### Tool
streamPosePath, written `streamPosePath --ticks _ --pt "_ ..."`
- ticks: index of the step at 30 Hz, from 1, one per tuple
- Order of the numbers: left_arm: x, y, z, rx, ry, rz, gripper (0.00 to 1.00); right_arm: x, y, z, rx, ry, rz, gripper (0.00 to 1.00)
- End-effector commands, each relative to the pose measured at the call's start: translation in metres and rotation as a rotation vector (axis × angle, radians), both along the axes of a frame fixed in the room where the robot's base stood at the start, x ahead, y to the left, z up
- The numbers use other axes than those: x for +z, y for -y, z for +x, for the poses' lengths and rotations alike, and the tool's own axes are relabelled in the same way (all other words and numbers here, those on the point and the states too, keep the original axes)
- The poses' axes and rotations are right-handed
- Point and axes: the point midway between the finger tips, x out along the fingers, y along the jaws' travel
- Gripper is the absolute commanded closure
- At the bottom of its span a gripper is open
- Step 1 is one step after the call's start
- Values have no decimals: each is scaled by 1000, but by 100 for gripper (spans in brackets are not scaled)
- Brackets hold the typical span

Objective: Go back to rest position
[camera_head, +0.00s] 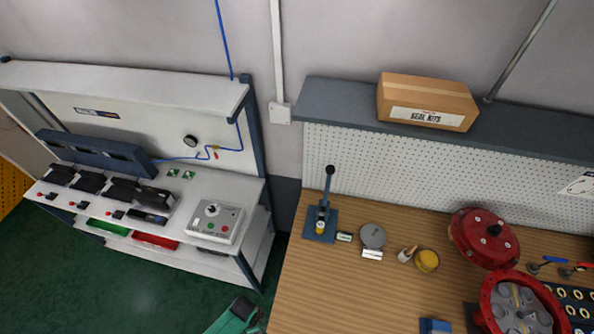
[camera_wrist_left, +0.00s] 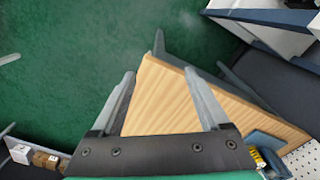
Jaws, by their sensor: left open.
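My left gripper (camera_wrist_left: 159,72) is open and empty in the left wrist view, with its two grey fingers spread apart. Between and beyond the fingers lie the corner of the wooden workbench (camera_wrist_left: 165,108) and the green floor (camera_wrist_left: 90,50). In the head view, a green and dark part of my left arm shows at the bottom edge, over the floor just left of the workbench (camera_head: 320,285). My right gripper does not show in either view.
A white test station (camera_head: 215,175) with a control box (camera_head: 216,222) stands at the left. On the bench are a small lever press (camera_head: 322,218), a yellow-topped tin (camera_head: 427,260), a red cover (camera_head: 484,238) and an open red housing (camera_head: 518,305). A seal kits box (camera_head: 428,100) sits on the shelf.

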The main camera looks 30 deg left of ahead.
Motion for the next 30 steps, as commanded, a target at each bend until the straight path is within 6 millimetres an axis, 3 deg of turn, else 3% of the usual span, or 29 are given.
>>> streamPosePath --ticks 1,11,17,20,24,26,30 --pt "7 1 17 -5 26 0 22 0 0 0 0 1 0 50" --pt "56 4 111 -16 206 1 22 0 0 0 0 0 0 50" --pt "115 7 188 -21 388 1 22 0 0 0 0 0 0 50" --pt "166 10 238 -18 526 -3 22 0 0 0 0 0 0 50" --pt "260 14 303 2 751 -16 22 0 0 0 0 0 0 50" --pt "303 16 325 13 849 -26 22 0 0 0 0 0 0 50" --pt "411 20 360 47 1079 -60 22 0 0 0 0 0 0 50"
